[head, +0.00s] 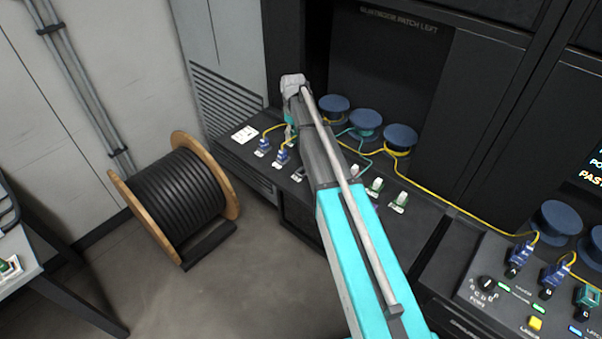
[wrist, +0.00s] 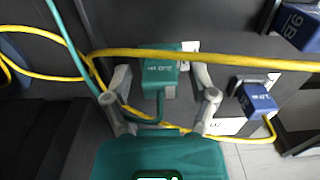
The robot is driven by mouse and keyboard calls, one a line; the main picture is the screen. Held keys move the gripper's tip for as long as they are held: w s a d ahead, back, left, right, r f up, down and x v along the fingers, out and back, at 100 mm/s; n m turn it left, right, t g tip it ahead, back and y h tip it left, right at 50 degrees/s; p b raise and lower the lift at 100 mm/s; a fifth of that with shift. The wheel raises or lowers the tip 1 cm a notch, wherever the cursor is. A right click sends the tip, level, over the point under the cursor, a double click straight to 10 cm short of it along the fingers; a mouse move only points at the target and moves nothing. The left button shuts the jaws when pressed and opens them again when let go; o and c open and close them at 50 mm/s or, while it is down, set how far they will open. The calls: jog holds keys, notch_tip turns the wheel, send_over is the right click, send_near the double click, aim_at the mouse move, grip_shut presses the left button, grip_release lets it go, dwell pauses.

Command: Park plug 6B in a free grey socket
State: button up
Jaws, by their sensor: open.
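In the wrist view a green plug (wrist: 160,70) sits between the two grey fingers of my gripper (wrist: 161,82). The fingers are apart, one on each side, with gaps to the plug. Its label is too blurred to read. A blue plug (wrist: 260,98) is to the right, and another blue plug (wrist: 300,26) is at the upper right; I cannot confirm which is 6B. In the head view my arm hides much of the gripper. Blue plugs (head: 263,145) stand on the black bench at left. Small pale sockets (head: 376,187) are right of my arm; I cannot tell which are free.
A yellow cable (wrist: 220,57) crosses the wrist view over the green plug, near both fingers. A teal cable (wrist: 66,40) is to the left. Blue spools (head: 366,122) stand at the back of the bench. A control panel (head: 510,290) is at right, a cable drum (head: 180,198) on the floor.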

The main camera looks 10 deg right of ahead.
aim_at(294, 129)
dwell(0.5)
grip_shut()
jog(key=shift+r, duration=0.2)
jog(key=shift+r+p, duration=2.55)
jog(key=shift+p, duration=0.25)
jog(key=shift+r, duration=0.25)
jog(key=shift+w, duration=0.2)
